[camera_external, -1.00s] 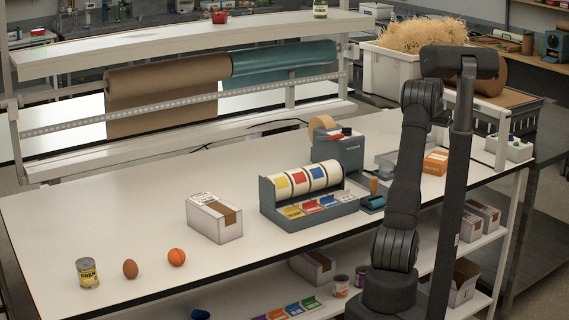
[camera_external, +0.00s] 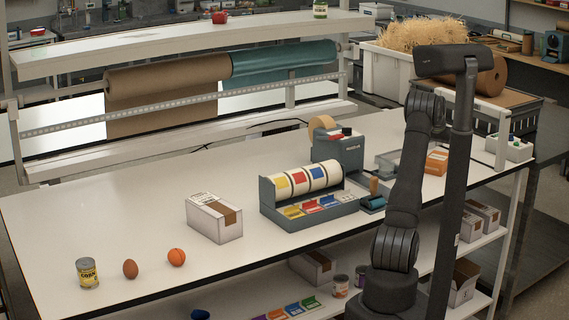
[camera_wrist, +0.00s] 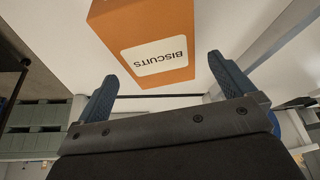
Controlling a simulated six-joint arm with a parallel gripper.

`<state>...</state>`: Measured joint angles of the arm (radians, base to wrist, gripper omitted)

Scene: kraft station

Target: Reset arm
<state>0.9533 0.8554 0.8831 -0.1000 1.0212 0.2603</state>
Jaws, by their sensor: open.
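My gripper (camera_wrist: 162,68) shows in the wrist view with its two dark blue fingers spread apart and nothing between them. An orange box labelled BISCUITS (camera_wrist: 140,28) lies beyond the fingertips in that view, its lettering upside down. In the external view the orange box (camera_external: 437,161) sits on the right part of the white table, behind my arm. My arm stands folded upright at the table's front right. My gripper cannot be made out in the external view.
On the white table (camera_external: 100,215) stand a corn can (camera_external: 87,273), a brown egg (camera_external: 130,269), an orange ball (camera_external: 176,257), a white carton (camera_external: 214,218), a label dispenser (camera_external: 308,197) and a tape dispenser (camera_external: 338,150). A straw-filled bin (camera_external: 385,72) is behind. The left tabletop is mostly clear.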

